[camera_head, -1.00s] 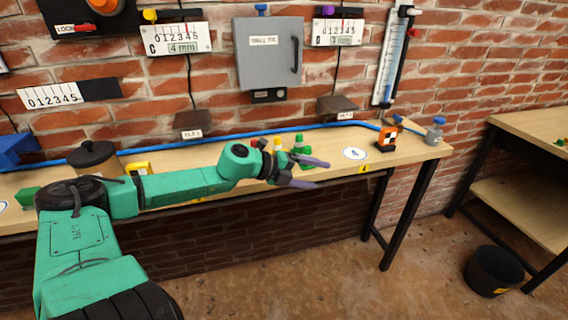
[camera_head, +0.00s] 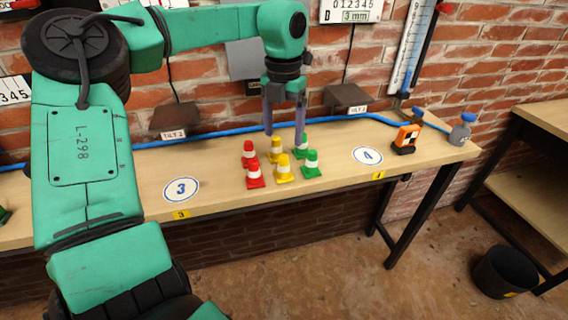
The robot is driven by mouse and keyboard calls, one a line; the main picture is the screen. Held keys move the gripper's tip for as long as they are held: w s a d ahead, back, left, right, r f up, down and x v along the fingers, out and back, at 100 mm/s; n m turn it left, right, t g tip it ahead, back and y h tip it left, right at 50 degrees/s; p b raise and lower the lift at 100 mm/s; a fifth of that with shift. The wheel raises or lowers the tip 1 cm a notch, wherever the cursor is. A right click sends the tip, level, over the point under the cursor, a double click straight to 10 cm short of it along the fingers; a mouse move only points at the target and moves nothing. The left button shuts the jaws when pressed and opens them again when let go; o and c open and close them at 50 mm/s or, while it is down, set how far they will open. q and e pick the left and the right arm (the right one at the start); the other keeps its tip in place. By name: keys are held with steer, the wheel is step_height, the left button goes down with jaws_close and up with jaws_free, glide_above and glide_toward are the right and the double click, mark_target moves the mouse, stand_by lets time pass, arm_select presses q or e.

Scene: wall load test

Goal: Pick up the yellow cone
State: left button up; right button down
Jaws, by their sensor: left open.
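Two yellow cones with white bands stand upright on the wooden bench (camera_head: 225,185): a front yellow cone (camera_head: 284,170) and a back yellow cone (camera_head: 275,150). Two red cones stand to their left, the front red cone (camera_head: 254,175) and the back red cone (camera_head: 249,153). Two green cones stand to their right, the front green cone (camera_head: 311,164) and the back green cone (camera_head: 301,147). My left gripper (camera_head: 284,137) is open and points down over the back of the group. Its fingers are near the back yellow and back green cones; I cannot tell whether they touch. My right gripper is not in view.
A blue hose (camera_head: 215,133) runs along the back of the bench. Tilt plates (camera_head: 347,96) jut from the brick wall. A black bin (camera_head: 503,272) is on the floor.

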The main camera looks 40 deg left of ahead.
mark_target(283, 156)
arm_select(q)
steer(key=f, duration=0.4)
steer(key=shift+s+d, duration=0.15)
steer(key=shift+s, duration=0.05)
steer(key=f, duration=0.2)
steer(key=f+p, duration=0.1)
steer(key=f, duration=0.2)
steer(key=shift+w+f, duration=0.2)
steer(key=shift+f, duration=0.55)
steer(key=shift+w+a+f, duration=0.1)
steer(key=shift+a, duration=0.1)
jaws_close()
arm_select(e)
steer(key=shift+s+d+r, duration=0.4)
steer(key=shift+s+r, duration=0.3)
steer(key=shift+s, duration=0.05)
